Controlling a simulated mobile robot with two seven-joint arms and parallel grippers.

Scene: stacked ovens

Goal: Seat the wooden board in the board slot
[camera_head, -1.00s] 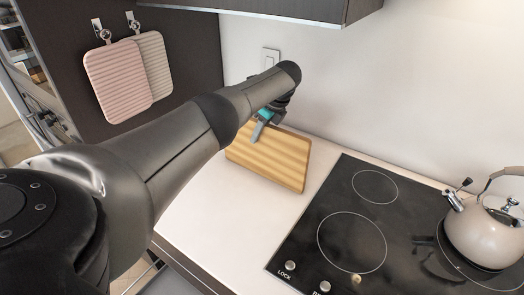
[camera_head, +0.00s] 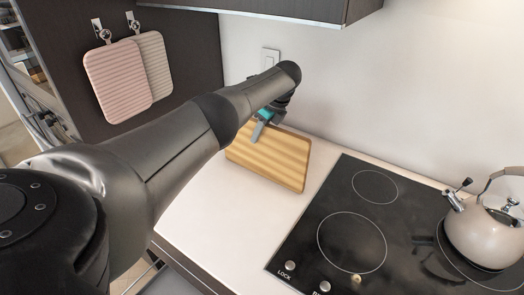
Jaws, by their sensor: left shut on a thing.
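The wooden board (camera_head: 270,158) is light with darker stripes and shows on the white counter left of the cooktop. My left arm reaches in from the left across the view. My left gripper (camera_head: 258,131) is at the board's upper left edge and is shut on it. The arm hides the board's upper left corner. I cannot tell whether the board's lower edge touches the counter. No board slot can be made out; the area behind the arm is hidden. My right gripper is not in view.
A black cooktop (camera_head: 318,247) lies right of the board, with a kettle (camera_head: 485,236) on its right side. Pink (camera_head: 117,82) and beige (camera_head: 155,66) pads hang on the dark panel at left. A dark cabinet (camera_head: 290,8) overhangs above. Bare counter (camera_head: 215,212) lies in front of the board.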

